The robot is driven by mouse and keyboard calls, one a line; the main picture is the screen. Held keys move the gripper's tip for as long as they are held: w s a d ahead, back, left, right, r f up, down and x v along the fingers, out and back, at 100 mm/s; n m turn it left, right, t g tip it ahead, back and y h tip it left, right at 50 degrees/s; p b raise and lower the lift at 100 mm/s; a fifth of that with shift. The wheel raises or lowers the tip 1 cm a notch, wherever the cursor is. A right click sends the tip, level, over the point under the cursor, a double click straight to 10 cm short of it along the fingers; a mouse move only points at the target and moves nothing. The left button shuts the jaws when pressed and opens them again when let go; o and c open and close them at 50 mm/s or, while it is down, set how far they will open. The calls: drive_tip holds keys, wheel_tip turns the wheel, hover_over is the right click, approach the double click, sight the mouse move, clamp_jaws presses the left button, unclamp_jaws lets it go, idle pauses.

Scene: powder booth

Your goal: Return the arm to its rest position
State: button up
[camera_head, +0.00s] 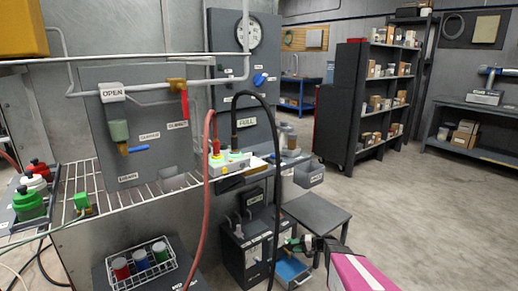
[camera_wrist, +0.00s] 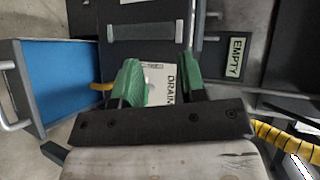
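My gripper (camera_head: 303,243) is low in the head view, in front of a dark cabinet (camera_head: 250,245) and just above an open blue-lined drawer (camera_head: 292,271). In the wrist view my gripper (camera_wrist: 160,82) shows two green fingers standing apart, with nothing held between them. A white label reading DRAIN (camera_wrist: 168,84) shows behind the gap. The blue-lined drawer (camera_wrist: 48,80) lies left of the fingers in the wrist view. My arm comes in from the lower right of the head view.
A black hose (camera_head: 274,150) and a red hose (camera_head: 207,170) hang near the gripper. A grey table (camera_head: 318,212) stands close behind it. A wire shelf (camera_head: 120,195) juts out at left. A label reading EMPTY (camera_wrist: 236,57) is at right in the wrist view. Floor at right is clear.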

drive_tip(key=s+a+r+n+g+h, duration=0.2)
drive_tip(key=s+r+h, duration=1.1)
drive_tip(key=s+r, duration=0.9)
drive_tip(key=s+n+g, duration=0.1)
drive_tip(key=s, duration=0.2)
drive_tip(key=shift+r+n+g+h, duration=0.3)
drive_tip(key=shift+r+g, duration=0.1)
drive_tip(key=shift+o, duration=0.2)
